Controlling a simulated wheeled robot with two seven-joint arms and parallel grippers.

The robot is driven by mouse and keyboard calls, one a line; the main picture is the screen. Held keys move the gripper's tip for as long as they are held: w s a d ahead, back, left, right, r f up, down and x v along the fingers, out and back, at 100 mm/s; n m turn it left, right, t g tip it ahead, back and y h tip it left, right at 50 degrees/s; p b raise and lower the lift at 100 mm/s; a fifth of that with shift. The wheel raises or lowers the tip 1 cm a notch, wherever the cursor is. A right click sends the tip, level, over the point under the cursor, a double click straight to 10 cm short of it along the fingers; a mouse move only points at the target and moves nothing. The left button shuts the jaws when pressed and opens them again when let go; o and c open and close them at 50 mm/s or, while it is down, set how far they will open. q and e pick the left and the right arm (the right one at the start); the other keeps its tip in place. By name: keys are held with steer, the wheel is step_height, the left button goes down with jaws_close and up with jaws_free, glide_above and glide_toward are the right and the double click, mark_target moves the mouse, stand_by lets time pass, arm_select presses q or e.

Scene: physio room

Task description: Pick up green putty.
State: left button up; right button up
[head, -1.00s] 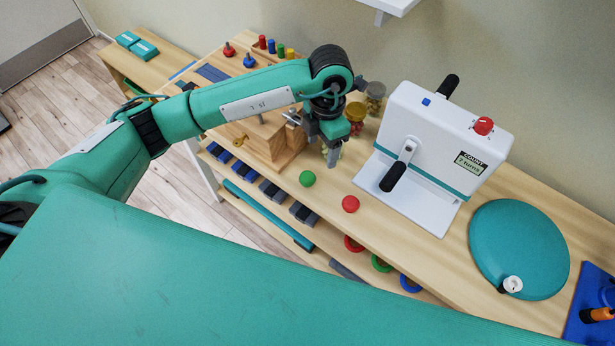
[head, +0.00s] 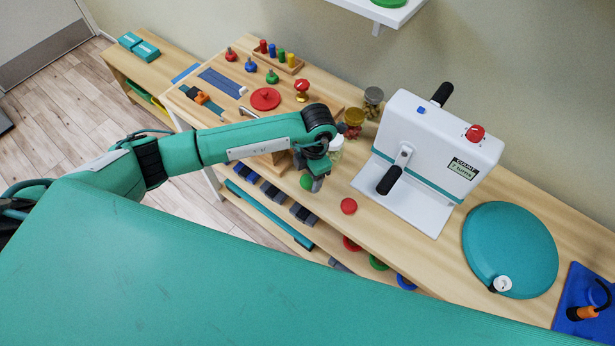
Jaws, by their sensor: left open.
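The green putty (head: 306,183) is a small green ball on the wooden bench, left of a red ball (head: 348,206). My left gripper (head: 317,184) points down right at the green ball, and its fingers hide part of it. The jaws are open. I cannot tell from this view whether the fingers stand around the ball or just in front of it. My right gripper is not in view.
A white crank machine (head: 432,150) stands right of the gripper. Jars (head: 354,118) stand behind my wrist. A teal disc (head: 510,248) lies farther right. A wooden box (head: 272,165) is close on the left. A teal padded surface (head: 200,270) fills the front.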

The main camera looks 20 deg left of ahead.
arm_select(q)
steer(key=shift+f, duration=0.75)
steer(key=c, duration=1.1)
steer(key=shift+o, duration=0.2)
steer(key=shift+r, duration=0.1)
